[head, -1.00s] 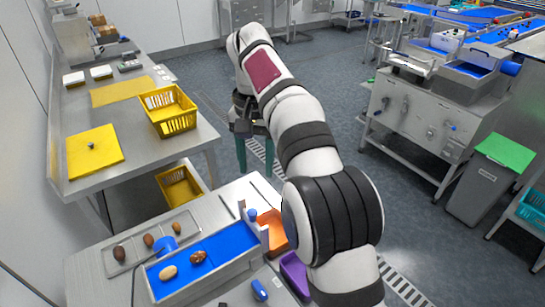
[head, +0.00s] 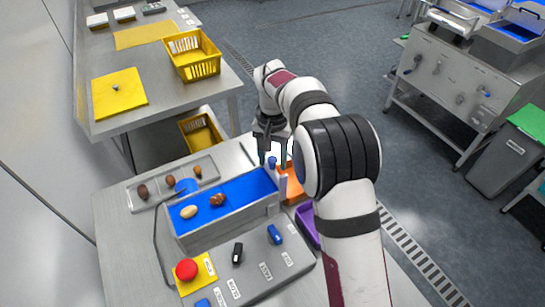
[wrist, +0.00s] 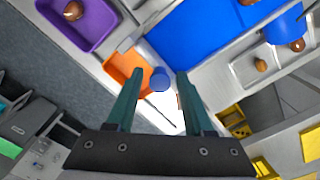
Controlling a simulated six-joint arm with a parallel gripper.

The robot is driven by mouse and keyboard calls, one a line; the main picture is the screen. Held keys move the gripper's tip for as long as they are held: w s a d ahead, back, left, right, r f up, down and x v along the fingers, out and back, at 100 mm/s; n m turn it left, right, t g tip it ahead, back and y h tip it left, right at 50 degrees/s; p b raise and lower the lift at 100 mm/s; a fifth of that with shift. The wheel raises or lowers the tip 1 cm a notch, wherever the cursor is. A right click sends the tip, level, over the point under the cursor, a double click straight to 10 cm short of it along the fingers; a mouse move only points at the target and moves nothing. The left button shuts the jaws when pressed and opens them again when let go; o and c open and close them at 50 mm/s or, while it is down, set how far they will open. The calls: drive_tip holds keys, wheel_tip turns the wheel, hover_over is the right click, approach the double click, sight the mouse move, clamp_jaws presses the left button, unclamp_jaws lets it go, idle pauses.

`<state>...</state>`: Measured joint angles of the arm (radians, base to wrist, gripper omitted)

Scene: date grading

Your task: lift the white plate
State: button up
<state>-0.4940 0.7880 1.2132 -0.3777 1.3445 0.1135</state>
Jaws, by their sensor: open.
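A white plate (head: 282,179) stands upright at the right end of the blue belt (head: 240,187); a blue knob (head: 272,160) shows at its top. My gripper (head: 273,158) is over this end, pointing down, partly behind my arm. In the wrist view, my open gripper (wrist: 158,77) has one finger on each side of the blue knob (wrist: 160,79). A white surface (wrist: 160,113) shows between the fingers; I cannot tell whether it is the plate. Contact with the knob cannot be told.
An orange bin (head: 291,188) and a purple bin (head: 307,224) sit beside the belt; a date (wrist: 73,10) lies in the purple one. Dates lie on the belt (head: 189,212) and in a grey tray (head: 143,191). A red button (head: 186,269) is in front.

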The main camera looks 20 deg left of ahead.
clamp_jaws()
